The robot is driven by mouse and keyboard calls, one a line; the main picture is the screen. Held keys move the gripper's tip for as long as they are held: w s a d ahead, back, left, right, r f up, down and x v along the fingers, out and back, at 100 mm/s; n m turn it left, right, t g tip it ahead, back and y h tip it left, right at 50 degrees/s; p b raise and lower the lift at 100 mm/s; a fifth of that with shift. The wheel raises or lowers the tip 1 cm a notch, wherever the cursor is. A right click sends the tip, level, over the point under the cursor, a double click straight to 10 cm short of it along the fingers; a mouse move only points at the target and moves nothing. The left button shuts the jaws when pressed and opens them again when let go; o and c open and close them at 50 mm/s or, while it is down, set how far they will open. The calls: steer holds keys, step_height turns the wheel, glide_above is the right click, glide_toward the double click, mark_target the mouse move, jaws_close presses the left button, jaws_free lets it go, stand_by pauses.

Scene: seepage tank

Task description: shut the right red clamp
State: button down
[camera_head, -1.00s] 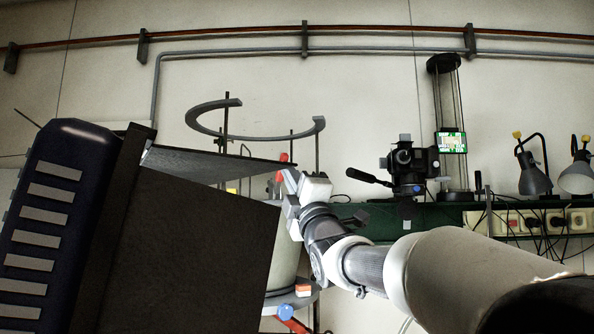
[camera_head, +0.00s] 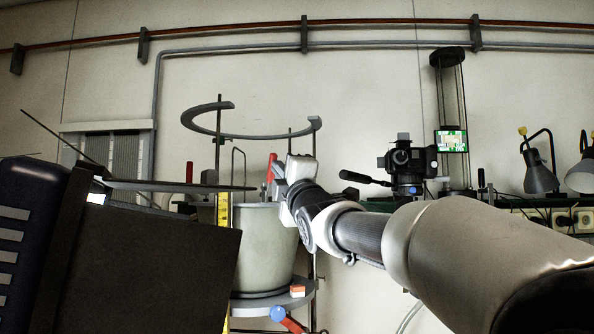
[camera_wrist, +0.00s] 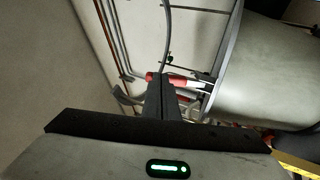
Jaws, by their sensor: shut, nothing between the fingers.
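The right red clamp (camera_head: 271,167) shows as an upright red handle at the right rim of the grey tank (camera_head: 262,250). A second red clamp (camera_head: 189,171) stands further left, its lower part hidden. My gripper (camera_head: 279,178) is right beside the right clamp's handle; the head view does not show clearly whether they touch. In the wrist view my gripper (camera_wrist: 161,80) has its dark fingers together and empty. Red clamp parts (camera_wrist: 180,85) lie just beyond and beside the fingertips, next to the tank wall (camera_wrist: 270,75). The fingers partly cover them.
A dark panel (camera_head: 150,270) fills the lower left and hides part of the tank's left side. A grey open ring (camera_head: 225,133) is held above the tank on thin rods. A camera (camera_head: 408,160) on a stand and lamps (camera_head: 540,172) are to the right.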

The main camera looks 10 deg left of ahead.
mark_target(276, 158)
steer(key=shift+w+a+r, duration=0.4)
steer(key=shift+w+r, duration=0.2)
steer(key=shift+r, duration=0.05)
steer(key=shift+w+a+r, duration=0.4)
steer(key=shift+w+r, duration=0.2)
steer(key=shift+r, duration=0.15)
steer(key=shift+d, duration=0.1)
steer(key=shift+s+b, duration=0.15)
steer(key=shift+b, duration=0.25)
steer(key=s+d+b, duration=0.3)
steer(key=s+d, duration=0.3)
steer(key=s, duration=0.6)
steer(key=shift+d, duration=0.3)
